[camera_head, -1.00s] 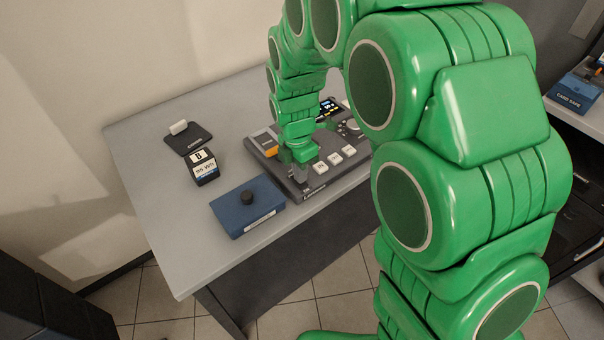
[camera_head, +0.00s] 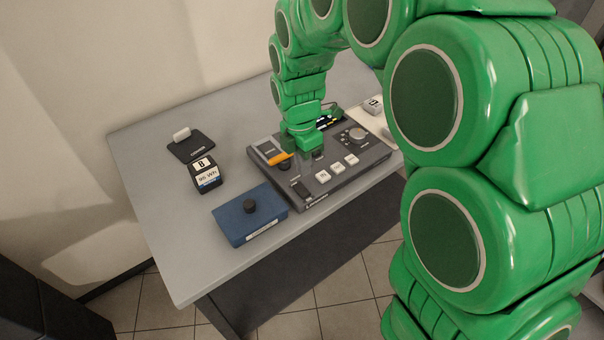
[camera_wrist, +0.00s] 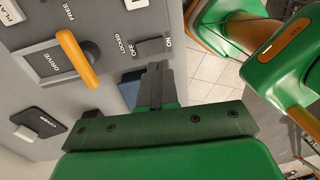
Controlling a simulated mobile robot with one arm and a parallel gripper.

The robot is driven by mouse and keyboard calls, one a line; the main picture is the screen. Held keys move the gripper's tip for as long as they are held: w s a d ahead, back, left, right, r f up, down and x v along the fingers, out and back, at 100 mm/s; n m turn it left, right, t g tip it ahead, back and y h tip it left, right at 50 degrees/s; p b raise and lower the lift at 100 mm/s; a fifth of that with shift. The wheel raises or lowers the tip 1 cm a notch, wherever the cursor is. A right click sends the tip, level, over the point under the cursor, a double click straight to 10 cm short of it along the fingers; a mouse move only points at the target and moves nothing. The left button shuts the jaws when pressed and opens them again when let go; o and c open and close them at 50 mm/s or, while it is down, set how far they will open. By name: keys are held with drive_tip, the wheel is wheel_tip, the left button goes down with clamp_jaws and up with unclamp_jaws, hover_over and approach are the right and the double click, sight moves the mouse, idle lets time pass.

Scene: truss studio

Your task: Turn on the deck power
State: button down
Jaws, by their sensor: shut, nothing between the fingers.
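The grey deck (camera_head: 345,182) sits on the table, with white keys, a round knob, an orange lever (camera_head: 278,158) and a partly hidden display showing lit marks. A dark rocker switch (camera_head: 302,190) is at its near left corner. In the wrist view the rocker (camera_wrist: 150,47) lies between the printed words OFF and ON; which side is pressed is unclear. My gripper (camera_head: 318,153) is above the deck, behind the rocker. In the wrist view its fingers (camera_wrist: 156,72) are shut and empty, their tips appearing just below the rocker; contact cannot be told.
A blue box (camera_head: 235,220) with a black knob stands left of the deck. A battery block (camera_head: 203,177) and a black pad (camera_head: 195,152) with a white piece on it lie farther left. The orange lever (camera_wrist: 77,60) is close to my fingers. The table's left front is clear.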

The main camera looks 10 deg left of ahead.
wheel_tip(320, 180, up, 7)
drive_tip(key=shift+s+d+r, duration=0.2)
drive_tip(key=shift+s+d, duration=0.1)
idle(0.5)
drive_tip(key=s+d+m, duration=1.1)
drive_tip(key=s+m, duration=0.2)
drive_tip(key=s+d+r+m+g, duration=0.1)
drive_tip(key=s+d+m, duration=1)
drive_tip(key=s+m, duration=0.3)
drive_tip(key=shift+r+y, duration=0.2)
drive_tip(key=shift+y, duration=0.2)
